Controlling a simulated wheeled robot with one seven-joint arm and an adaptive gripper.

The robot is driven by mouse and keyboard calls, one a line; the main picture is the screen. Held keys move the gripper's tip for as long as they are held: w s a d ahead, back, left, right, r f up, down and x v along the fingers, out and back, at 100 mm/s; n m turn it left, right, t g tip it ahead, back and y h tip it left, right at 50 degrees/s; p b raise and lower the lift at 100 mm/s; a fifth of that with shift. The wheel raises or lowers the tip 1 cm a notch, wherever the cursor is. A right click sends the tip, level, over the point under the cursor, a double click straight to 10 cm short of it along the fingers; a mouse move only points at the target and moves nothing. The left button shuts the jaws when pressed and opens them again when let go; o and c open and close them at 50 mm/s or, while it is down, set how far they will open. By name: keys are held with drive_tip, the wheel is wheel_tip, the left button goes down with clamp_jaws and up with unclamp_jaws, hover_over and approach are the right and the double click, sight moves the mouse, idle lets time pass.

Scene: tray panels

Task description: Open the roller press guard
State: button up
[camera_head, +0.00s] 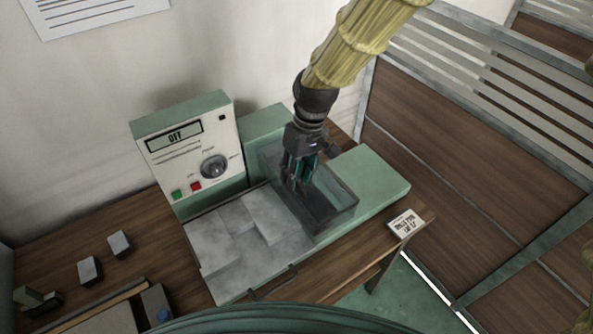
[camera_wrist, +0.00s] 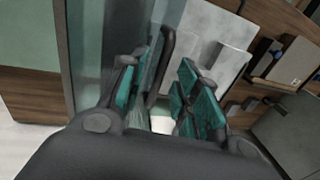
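The roller press is a green machine with a control panel (camera_head: 190,150) whose display reads OFF. Its clear, dark-tinted guard (camera_head: 335,207) sits over the right part of the bed and looks closed. My gripper (camera_head: 297,183) is at the guard's upper left side, pointing down. In the wrist view, the teal-padded fingers (camera_wrist: 170,100) are apart. A dark curved bar (camera_wrist: 168,58), which looks like a handle, is close beside the left finger. I cannot tell whether they touch. The guard's clear wall (camera_wrist: 95,50) is at left. The fingertips partly hide the guard's near side.
Grey panels (camera_head: 245,235) lie on the bed left of the guard. A dark handle (camera_head: 273,283) is at the bed's front edge. A small label card (camera_head: 405,224) lies at the table's right corner. Small grey blocks (camera_head: 119,243) stand at left. A slatted partition (camera_head: 480,130) is at right.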

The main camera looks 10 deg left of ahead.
drive_tip(key=shift+f, duration=0.1)
clamp_jaws()
idle(0.4)
